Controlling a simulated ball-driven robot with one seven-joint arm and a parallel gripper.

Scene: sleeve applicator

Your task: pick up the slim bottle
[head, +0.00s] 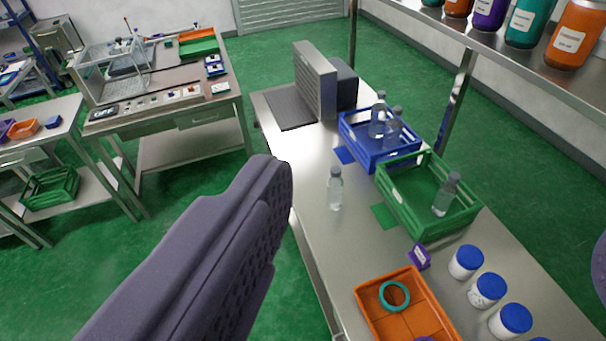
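A slim clear bottle (335,190) with a grey cap stands upright by itself on the steel table, left of the crates. A similar bottle (444,197) leans in the green crate (408,217). More clear bottles (378,118) stand in the blue crate (366,158). One dark purple-grey finger of my gripper (265,215) fills the lower left, left of the lone bottle and apart from it in the picture. Its ridged pad faces right with nothing against it.
An orange tray (362,297) with a teal ring (394,296), and white jars with blue lids (467,262), stand nearer on the table (310,225). A grey panel (316,80) stands at the far end. A shelf with large bottles (575,35) overhangs the right. Bare steel surrounds the lone bottle.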

